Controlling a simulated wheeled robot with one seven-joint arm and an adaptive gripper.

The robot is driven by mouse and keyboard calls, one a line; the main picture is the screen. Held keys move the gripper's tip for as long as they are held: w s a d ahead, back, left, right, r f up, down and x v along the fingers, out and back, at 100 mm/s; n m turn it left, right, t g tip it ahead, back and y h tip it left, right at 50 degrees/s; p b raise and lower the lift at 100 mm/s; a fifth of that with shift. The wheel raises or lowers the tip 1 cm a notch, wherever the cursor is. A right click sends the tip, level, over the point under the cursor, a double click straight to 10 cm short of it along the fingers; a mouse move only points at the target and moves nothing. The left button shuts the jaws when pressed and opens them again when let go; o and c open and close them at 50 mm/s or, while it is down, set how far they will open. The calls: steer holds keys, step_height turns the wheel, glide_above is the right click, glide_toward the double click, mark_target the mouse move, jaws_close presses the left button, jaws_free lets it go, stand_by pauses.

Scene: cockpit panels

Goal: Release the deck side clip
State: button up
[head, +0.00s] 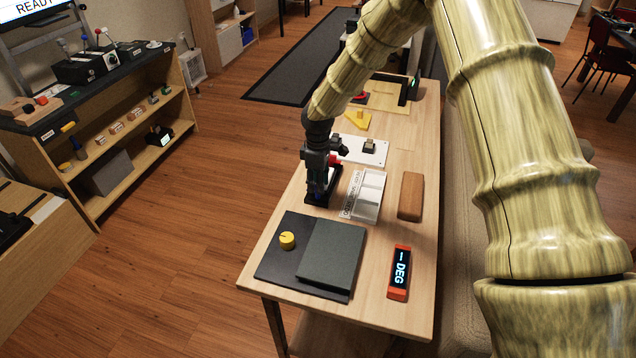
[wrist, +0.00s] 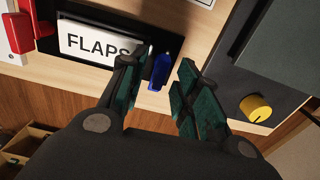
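A small blue upright piece (wrist: 160,70) stands at the right side of the black FLAPS unit (wrist: 98,18) in the wrist view; it is the only clip-like part I can pick out, and I cannot tell for sure that it is the deck side clip. My gripper (wrist: 157,82) is open, with one finger left and one right of the blue piece; contact cannot be made out. In the head view my gripper (head: 318,190) is low over the table's left edge and hides most of the FLAPS unit. The white FLAPS label (wrist: 92,43) faces the wrist camera.
A red part (wrist: 19,30) sits left of the FLAPS unit. A dark panel (head: 271,262) with a yellow knob (head: 287,240) is near my gripper's right finger in the wrist view. A white tray (head: 366,196), brown block (head: 410,196) and orange DEG display (head: 399,272) share the table.

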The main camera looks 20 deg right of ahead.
step_height(320, 180, up, 12)
steer(key=shift+f, duration=0.25)
steer(key=shift+r, duration=0.1)
stand_by(0.5)
